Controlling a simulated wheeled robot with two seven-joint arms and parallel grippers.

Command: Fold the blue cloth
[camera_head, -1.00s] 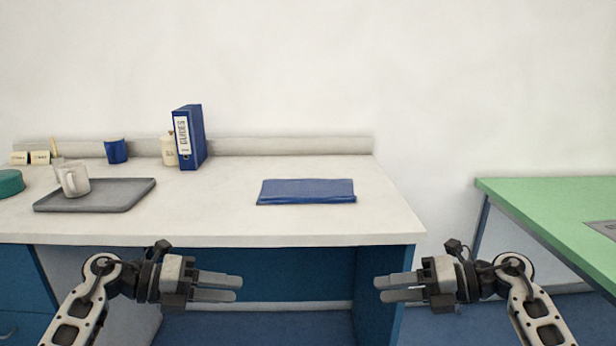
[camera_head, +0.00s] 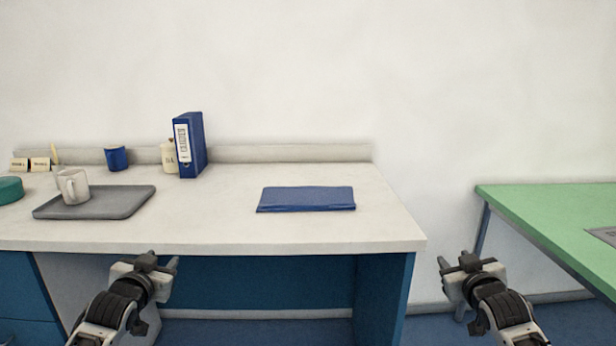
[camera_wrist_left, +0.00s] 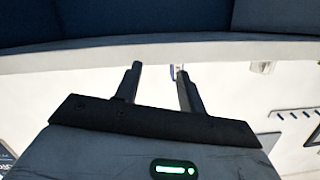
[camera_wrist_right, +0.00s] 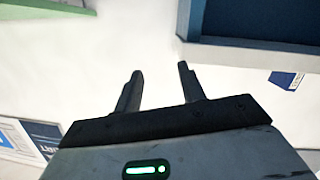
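The blue cloth (camera_head: 306,199) lies flat as a neat rectangle on the pale desk top (camera_head: 250,228), right of the desk's middle; its front edge looks thick. My left gripper (camera_head: 160,261) is in front of the desk's edge, to the left of the cloth. Its fingers stand apart and empty in the left wrist view (camera_wrist_left: 158,72). My right gripper (camera_head: 456,260) is beyond the desk's right end, to the right of the cloth. Its fingers are also apart and empty in the right wrist view (camera_wrist_right: 160,72). Neither gripper touches the cloth.
A grey tray (camera_head: 125,201) with a white mug (camera_head: 74,187) is on the desk's left. A blue cup (camera_head: 116,158), a jar (camera_head: 168,157) and a blue binder (camera_head: 190,145) stand behind. A green-topped bench (camera_head: 545,205) stands right. The desk around the cloth is clear.

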